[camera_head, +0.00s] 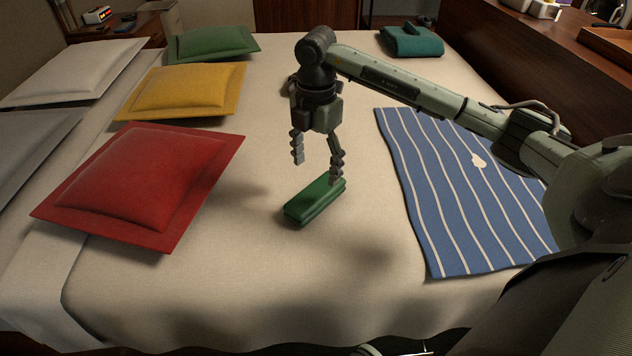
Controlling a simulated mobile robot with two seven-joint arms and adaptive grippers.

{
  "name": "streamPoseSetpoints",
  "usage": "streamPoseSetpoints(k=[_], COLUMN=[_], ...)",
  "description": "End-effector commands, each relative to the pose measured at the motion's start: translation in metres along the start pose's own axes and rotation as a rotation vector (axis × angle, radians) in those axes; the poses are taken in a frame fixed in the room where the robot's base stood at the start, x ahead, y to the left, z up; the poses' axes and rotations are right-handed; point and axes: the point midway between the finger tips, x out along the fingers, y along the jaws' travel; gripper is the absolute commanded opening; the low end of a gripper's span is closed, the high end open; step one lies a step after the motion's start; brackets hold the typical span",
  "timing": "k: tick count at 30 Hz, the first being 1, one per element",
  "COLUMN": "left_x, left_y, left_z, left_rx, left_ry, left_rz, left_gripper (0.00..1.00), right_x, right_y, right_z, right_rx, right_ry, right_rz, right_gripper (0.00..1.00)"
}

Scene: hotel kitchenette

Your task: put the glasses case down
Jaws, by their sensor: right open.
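The green glasses case (314,202) lies on the bed's cream cover, near the middle of the bed. My right gripper (317,171) is above and just behind it, pointing down with its fingers spread apart. One fingertip overlaps the case's far right end in the picture; I cannot tell whether it touches. Nothing is held between the fingers. My left gripper is not in view.
Red (138,185), yellow (184,91) and green (212,43) cushions lie to the left on the bed (300,262). A blue striped cloth (458,190) lies to the right. A teal folded item (411,41) is at the back. The bed in front of the case is clear.

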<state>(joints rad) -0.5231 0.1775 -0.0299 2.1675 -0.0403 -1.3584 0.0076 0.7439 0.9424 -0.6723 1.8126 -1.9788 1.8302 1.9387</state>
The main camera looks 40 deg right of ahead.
Motion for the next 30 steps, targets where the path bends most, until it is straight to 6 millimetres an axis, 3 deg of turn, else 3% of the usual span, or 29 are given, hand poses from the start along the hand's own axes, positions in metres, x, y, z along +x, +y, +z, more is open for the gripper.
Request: streamPoseSetpoints(k=[3,9,30], left_x=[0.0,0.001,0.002], left_y=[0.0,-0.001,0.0], left_z=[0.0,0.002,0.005], left_rx=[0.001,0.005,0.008], left_ry=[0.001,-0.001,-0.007], left_rz=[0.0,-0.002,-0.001], left_gripper=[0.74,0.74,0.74], right_x=[-0.022,-0.039,-0.041], right_y=[0.001,0.0,0.0], right_z=[0.0,0.0,0.0], right_rx=[0.001,0.001,0.001], right_ry=[-0.001,0.001,0.001], right_rz=[0.002,0.0,-0.001], right_gripper=[0.7,0.7,0.7])
